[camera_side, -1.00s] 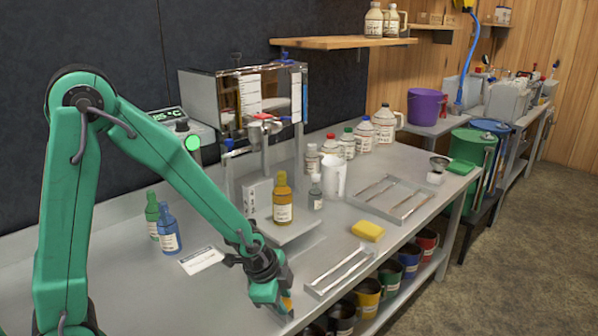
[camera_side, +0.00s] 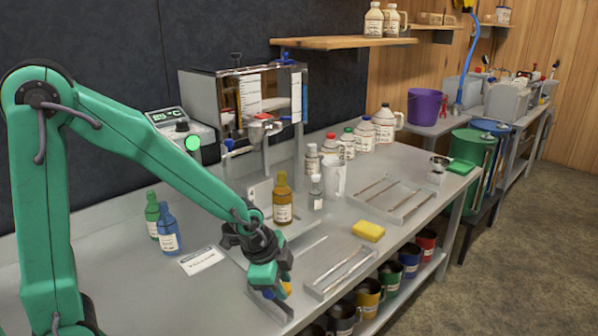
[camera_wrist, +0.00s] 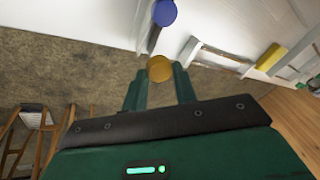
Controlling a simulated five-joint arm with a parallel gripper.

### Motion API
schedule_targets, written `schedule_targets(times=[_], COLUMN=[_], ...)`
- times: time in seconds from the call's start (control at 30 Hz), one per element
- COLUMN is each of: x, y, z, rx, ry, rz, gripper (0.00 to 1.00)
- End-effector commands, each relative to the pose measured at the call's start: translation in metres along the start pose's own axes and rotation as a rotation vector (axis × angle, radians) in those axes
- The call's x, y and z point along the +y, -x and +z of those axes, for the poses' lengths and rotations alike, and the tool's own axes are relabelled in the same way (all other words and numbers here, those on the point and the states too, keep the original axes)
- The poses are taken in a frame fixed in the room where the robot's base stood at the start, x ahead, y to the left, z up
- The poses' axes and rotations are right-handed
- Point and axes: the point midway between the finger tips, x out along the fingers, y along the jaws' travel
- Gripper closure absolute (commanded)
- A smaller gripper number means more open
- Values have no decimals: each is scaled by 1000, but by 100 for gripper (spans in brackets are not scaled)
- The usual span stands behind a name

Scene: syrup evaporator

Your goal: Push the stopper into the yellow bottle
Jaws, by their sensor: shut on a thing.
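The yellow bottle (camera_side: 282,207) stands upright on the low plate under the evaporator's tap, in the middle of the side view. It looks amber, with a white label. My gripper (camera_side: 282,292) is near the front edge of the bench, nearer the camera than the bottle and apart from it. In the wrist view my gripper's two green fingers (camera_wrist: 160,85) are shut on a yellow round-topped stopper (camera_wrist: 160,68). Only a little of the yellow stopper (camera_side: 287,287) shows in the side view; the fingers hide the rest.
A blue round-topped piece (camera_wrist: 164,12) lies beyond the fingertips. Green (camera_side: 152,212) and blue (camera_side: 167,229) bottles stand to the left. A small clear bottle (camera_side: 316,193) stands close right of the yellow bottle. A yellow sponge (camera_side: 368,230) and a shallow tray (camera_side: 318,285) lie to the right.

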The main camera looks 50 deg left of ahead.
Motion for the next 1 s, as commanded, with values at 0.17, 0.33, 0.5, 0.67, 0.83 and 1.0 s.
schedule_targets(times=[0.17, 0.33, 0.5, 0.67, 0.83, 1.0], x=[-1, -2, -12, -34, -69, -109], y=[3, 3, 5, 9, 17, 28], z=[-1, -1, -4, -11, -20, -26], rx=[1, 0, -3, -9, -19, -32], ry=[0, 2, 15, 43, 91, 145], rz=[-1, -1, -4, -10, -19, -28], gripper=[83, 83, 83, 83, 83, 83])
